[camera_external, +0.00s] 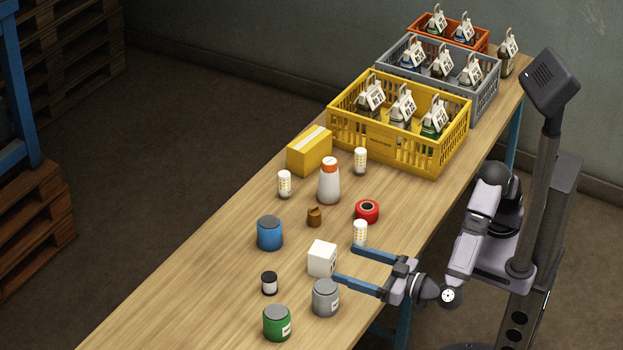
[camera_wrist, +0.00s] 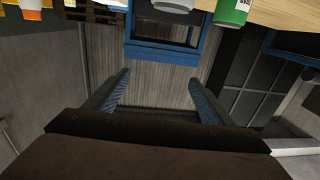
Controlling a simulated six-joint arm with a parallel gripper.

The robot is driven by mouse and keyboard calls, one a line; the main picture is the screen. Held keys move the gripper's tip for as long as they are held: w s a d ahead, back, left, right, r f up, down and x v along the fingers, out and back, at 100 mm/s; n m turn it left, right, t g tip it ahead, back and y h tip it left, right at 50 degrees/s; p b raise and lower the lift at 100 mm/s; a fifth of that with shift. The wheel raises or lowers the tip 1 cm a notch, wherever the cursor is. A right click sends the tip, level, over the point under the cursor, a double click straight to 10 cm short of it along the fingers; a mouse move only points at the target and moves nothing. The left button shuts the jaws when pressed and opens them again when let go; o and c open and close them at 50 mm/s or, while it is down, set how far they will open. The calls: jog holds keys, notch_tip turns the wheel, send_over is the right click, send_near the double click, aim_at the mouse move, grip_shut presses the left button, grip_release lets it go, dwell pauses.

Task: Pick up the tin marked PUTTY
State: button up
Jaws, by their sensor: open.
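Three lidded tins stand on the wooden table: a blue tin (camera_external: 270,234), a grey tin (camera_external: 325,299) and a green tin (camera_external: 276,324). The grey and green tins show small pale labels, too small to read, so I cannot tell which is marked PUTTY. My gripper (camera_external: 344,264) is open and empty at the table's right edge, its fingers pointing left over the table near the white box and the grey tin. In the wrist view my gripper (camera_wrist: 160,78) has nothing between its fingers. The grey tin (camera_wrist: 176,4) and green tin (camera_wrist: 232,11) are cut off at the top.
A white box (camera_external: 322,259) and a light-bulb pack (camera_external: 360,233) stand close to the fingers. A small dark jar (camera_external: 269,284), red tape roll (camera_external: 367,211) and white bottle (camera_external: 329,183) are nearby. A yellow crate (camera_external: 398,140) stands farther back. The table's left side is clear.

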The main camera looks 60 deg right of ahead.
send_near(325, 288)
jog(key=w+f, duration=0.1)
jog(key=w, duration=0.2)
jog(key=shift+d+f, duration=0.2)
jog(key=shift+f, duration=0.15)
jog(key=shift+w+a+p, duration=0.15)
jog(key=shift+w+p, duration=0.3)
jog(key=shift+w, duration=1.35)
jog(key=shift+w+a+p, duration=0.2)
jog(key=shift+w+p, duration=0.2)
jog(key=shift+w, duration=1.4)
jog(key=c, duration=1.4)
jog(key=shift+c, duration=0.4)
jog(key=shift+r, duration=0.15)
notch_tip(325, 288, up, 10)
jog(key=shift+f+b, duration=0.15)
jog(key=shift+b, duration=0.15)
